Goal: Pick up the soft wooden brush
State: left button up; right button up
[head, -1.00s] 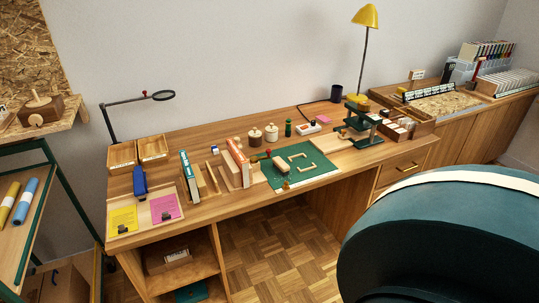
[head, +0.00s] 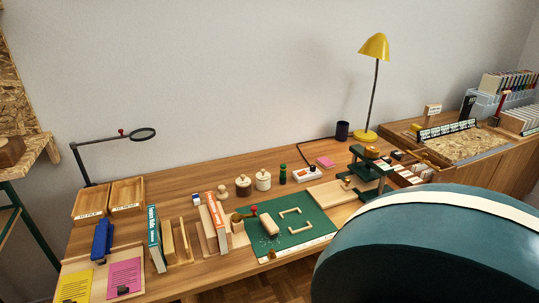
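A pale, rounded wooden piece (head: 267,224) lies on the green cutting mat (head: 316,220) on the desk. It looks like the soft wooden brush, but I cannot make out bristles at this size. A small red-knobbed item (head: 253,210) is close by its upper left end. Two thin pale wooden frame pieces (head: 290,211) lie to its right on the mat. Neither of my grippers shows in the head view.
Upright books (head: 154,239) stand left of the mat, with two wooden trays (head: 91,202) and a magnifier (head: 143,134) further left. Lidded pots (head: 263,180) stand behind it. A large teal rounded form with a white band (head: 430,245) hides the lower right.

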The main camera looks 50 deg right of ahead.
aim_at(267, 223)
jog(key=l, duration=0.7)
jog(key=k+l+u, duration=0.1)
jog(key=l, duration=0.6)
